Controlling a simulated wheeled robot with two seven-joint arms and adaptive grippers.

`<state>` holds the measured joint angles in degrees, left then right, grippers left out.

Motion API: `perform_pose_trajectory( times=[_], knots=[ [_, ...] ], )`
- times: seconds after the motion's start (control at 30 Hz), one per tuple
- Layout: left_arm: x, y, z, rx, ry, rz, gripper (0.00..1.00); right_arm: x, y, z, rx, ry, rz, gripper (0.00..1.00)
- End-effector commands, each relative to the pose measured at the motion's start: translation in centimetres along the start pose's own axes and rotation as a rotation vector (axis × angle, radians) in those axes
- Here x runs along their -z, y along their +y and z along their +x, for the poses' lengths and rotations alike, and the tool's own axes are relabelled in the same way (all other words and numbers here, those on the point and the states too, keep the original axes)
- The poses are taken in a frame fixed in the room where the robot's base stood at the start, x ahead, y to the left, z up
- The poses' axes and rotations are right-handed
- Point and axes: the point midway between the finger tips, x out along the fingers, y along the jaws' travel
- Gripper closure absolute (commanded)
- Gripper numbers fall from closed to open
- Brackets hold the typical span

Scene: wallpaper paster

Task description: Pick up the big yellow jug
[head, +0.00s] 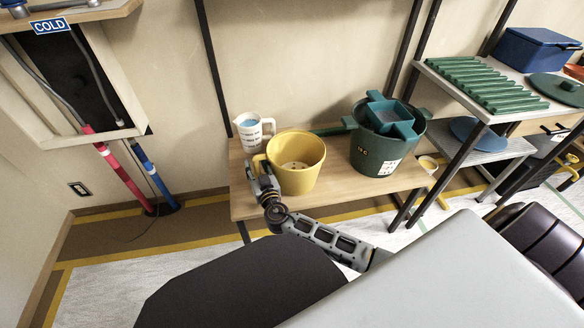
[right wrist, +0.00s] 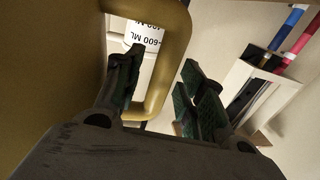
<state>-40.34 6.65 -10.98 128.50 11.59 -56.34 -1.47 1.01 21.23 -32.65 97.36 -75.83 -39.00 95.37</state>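The big yellow jug (head: 305,178) stands upright on the wooden shelf, with its handle on the left side. My right gripper (head: 260,176) is at that handle, to the left of the jug's body. In the right wrist view its fingers (right wrist: 162,88) are apart. The yellow handle (right wrist: 176,60) passes between them, with one finger by the loop's opening and the other outside it. I cannot tell whether either finger touches the handle. My left gripper is not in view.
A white measuring jug (head: 251,138) stands just behind the yellow jug. A large green bucket (head: 372,158) stands to its right on the same wooden shelf (head: 345,191). A metal rack with green items (head: 490,84) is farther right.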

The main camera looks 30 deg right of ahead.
Motion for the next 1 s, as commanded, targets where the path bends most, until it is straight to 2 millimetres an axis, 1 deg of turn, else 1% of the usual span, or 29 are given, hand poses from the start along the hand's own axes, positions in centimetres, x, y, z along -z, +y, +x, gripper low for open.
perform_pose_trajectory(
  times=[0.03, 0.2, 0.27, 0.77, 0.87, 1.0],
  knots=[
    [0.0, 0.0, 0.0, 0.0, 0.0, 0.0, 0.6, 0.0, 0.0, 0.0, 0.0, 0.0, 0.0, 0.71],
    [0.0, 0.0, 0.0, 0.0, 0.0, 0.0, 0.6, 0.0, 0.0, 0.0, 0.0, 0.0, 0.0, 0.93],
    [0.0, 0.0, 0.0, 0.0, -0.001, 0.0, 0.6, 0.0, 0.0, 0.0, 0.0, 0.0, 0.0, 1.0],
    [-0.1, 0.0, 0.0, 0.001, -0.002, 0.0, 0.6, 0.2, 0.0, 0.1, -0.001, 0.003, -0.002, 1.0],
    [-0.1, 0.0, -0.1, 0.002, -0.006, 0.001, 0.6, 0.5, 0.0, 0.0, 0.0, 0.003, -0.002, 1.0],
    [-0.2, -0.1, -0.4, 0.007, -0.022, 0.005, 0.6, 1.3, 0.0, 0.0, 0.0, 0.003, 0.001, 1.0]
  ],
)
